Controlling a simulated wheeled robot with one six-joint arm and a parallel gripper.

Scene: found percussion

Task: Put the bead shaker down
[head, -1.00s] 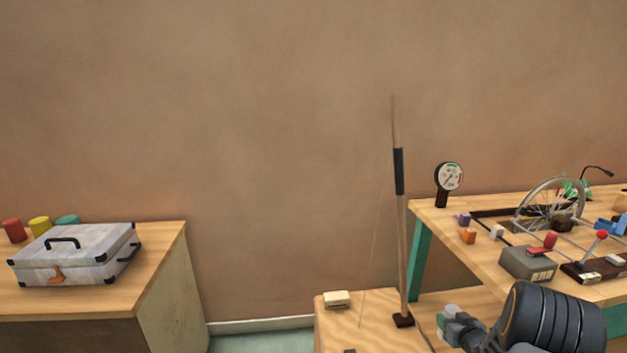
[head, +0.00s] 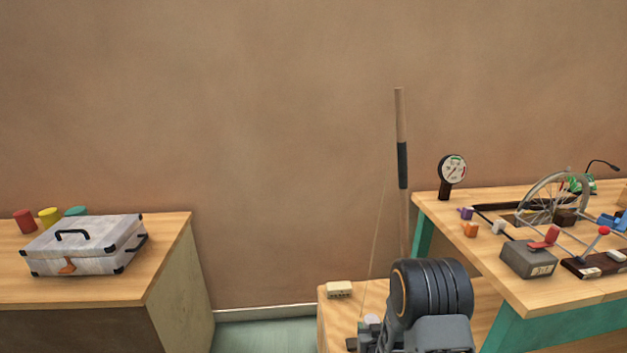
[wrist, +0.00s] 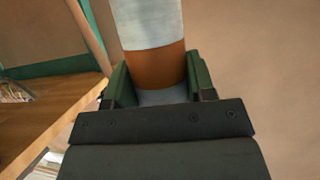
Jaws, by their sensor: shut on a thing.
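The bead shaker (wrist: 154,28) is a pale grey cylinder with an orange-brown band, seen in the wrist view. My gripper (wrist: 160,75) is shut on it, with a green finger pad on each side of the band. The shaker's far end runs out of the top of that view. In the head view, my arm hides most of the gripper; a small pale piece (head: 372,320), probably the shaker's end, shows beside the arm above the low wooden table (head: 340,312). I cannot tell whether the shaker touches anything.
A small cream block (head: 339,290) sits on the low table near an upright pole (head: 402,165). The right workbench (head: 560,296) holds a gauge, a spoked wheel and lever boxes. A silver case (head: 85,246) lies on the left cabinet (head: 165,258).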

